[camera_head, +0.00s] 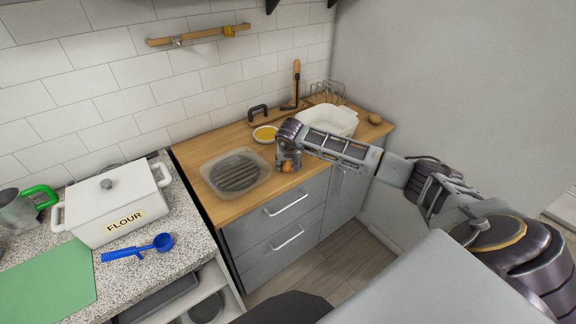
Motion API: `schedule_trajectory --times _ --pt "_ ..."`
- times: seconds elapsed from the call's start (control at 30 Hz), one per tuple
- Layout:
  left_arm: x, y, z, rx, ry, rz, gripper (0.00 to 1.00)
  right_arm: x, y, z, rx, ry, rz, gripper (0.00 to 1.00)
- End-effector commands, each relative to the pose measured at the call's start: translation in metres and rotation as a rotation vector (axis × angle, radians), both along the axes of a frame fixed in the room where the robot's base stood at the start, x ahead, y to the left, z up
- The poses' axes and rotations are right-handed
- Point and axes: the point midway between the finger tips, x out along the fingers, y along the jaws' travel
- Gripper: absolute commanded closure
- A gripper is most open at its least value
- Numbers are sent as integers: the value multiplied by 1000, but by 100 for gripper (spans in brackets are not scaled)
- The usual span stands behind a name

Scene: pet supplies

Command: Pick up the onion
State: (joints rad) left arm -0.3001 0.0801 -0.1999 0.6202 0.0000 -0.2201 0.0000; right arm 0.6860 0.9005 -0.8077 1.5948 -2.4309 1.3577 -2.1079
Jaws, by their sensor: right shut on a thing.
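My right arm reaches across from the right, and its gripper (288,162) points down at the front edge of the wooden counter. It is shut on a small orange-brown round thing, which looks like the onion (287,167). The fingers hide much of it. I cannot tell whether it still touches the counter. A second small round brownish thing (374,119) lies at the counter's far right corner; it is too small to name. My left gripper is not in view.
A clear tray (262,181) with a dark ribbed thing lies left of the gripper. Behind are a yellow-filled dish (265,134) and a white tub (328,120). The granite counter at left holds a flour box (116,207) and blue scoop (138,248).

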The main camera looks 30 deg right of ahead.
Motion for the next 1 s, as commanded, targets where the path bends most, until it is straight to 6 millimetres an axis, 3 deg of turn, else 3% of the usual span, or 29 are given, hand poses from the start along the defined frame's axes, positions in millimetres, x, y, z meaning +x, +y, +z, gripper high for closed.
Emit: schedule_trajectory --times 0.37,1.0 --pt "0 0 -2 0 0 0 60 1 -1 12 -1 -4 -1 75" --pt "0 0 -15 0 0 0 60 1 0 90 0 -2 -1 75"
